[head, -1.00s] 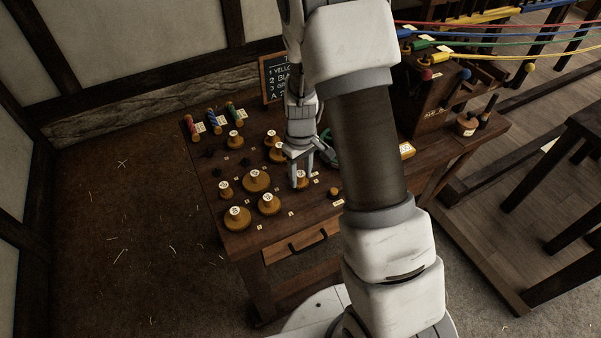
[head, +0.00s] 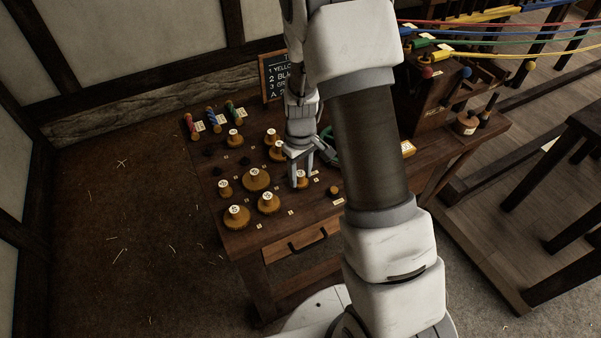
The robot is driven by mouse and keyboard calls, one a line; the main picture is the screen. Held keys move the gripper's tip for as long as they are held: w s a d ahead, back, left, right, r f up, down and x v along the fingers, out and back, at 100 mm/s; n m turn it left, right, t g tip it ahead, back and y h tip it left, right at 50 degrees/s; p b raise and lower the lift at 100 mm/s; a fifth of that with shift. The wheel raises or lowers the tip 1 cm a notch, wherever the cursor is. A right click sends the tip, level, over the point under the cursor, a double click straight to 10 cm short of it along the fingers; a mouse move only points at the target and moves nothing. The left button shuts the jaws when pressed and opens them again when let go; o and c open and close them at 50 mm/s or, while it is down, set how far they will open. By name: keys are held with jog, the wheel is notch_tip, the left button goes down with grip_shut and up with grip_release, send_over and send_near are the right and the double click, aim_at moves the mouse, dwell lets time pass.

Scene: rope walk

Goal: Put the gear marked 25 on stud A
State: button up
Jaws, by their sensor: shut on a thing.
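My gripper (head: 301,184) points down over the right part of the dark wooden table (head: 322,214). Its fingers are shut on the knob of a small yellow-brown gear (head: 301,181) with a pale top label. The gear is at or very near table height; I cannot tell whether it rests there. Several other gears with white number labels stand to the left, among them a large one (head: 256,180), one at the front (head: 268,203) and one at the front left (head: 237,217). The numbers are too small to read surely. I cannot make out which stud is A.
A chalkboard (head: 272,78) stands at the table's back, partly hidden by my arm. Red, blue and green spools (head: 213,122) lie at the back left. A small knob-like piece (head: 334,191) is right of my gripper. A wooden rope machine (head: 432,98) stands at the right.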

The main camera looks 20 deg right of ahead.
jog(key=shift+f, duration=0.25)
jog(key=o, duration=1.3)
jog(key=shift+r+p, duration=2.55)
jog(key=shift+r, duration=1.5)
jog(key=shift+r, duration=0.1)
